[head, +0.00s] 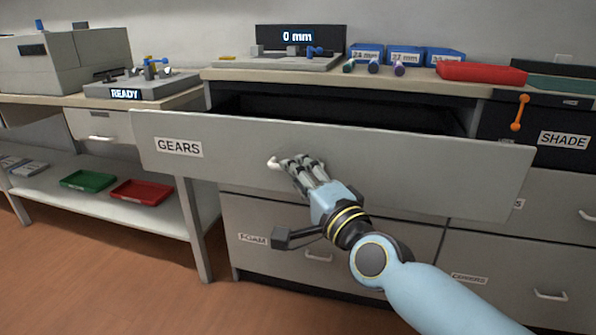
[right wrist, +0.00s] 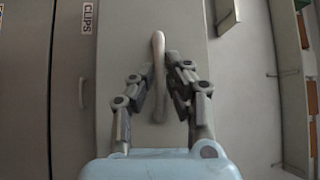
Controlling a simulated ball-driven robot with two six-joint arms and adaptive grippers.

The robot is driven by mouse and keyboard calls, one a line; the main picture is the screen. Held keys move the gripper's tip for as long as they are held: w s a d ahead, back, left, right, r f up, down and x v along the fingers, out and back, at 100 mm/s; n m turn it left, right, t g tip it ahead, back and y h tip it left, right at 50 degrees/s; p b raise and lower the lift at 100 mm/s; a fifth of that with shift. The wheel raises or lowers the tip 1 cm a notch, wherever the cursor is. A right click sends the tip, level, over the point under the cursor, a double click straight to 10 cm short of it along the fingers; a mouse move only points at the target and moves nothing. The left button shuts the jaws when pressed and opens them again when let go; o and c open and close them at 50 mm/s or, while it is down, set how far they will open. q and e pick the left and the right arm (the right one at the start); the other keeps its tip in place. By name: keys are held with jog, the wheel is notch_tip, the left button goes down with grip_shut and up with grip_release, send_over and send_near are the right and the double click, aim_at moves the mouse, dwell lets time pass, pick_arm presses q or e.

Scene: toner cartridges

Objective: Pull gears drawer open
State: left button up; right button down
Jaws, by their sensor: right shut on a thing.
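The gears drawer (head: 420,170) is a wide grey front labelled GEARS in the head view, standing well out from the cabinet with a dark gap behind its top edge. Its pale handle (head: 273,162) is mostly covered by my right gripper (head: 292,163). In the right wrist view the handle (right wrist: 159,55) runs lengthwise between the fingers of my right gripper (right wrist: 161,88), which is shut on it. My left gripper is not in view.
A dark SHADE drawer (head: 560,140) is at the right. On the counter stand a red tray (head: 481,73), blue bins (head: 405,56) and a 0 mm display (head: 298,37). A side bench (head: 100,95) stands left; floor is clear at lower left.

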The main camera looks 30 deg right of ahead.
jog(key=c, duration=1.4)
grip_release()
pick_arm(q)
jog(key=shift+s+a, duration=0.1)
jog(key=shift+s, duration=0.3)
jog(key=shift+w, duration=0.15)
pick_arm(e)
jog(key=s, duration=0.4)
jog(key=s+f, duration=0.1)
jog(key=s, duration=0.7)
jog(key=shift+a+f, duration=0.3)
jog(key=shift+a, duration=0.1)
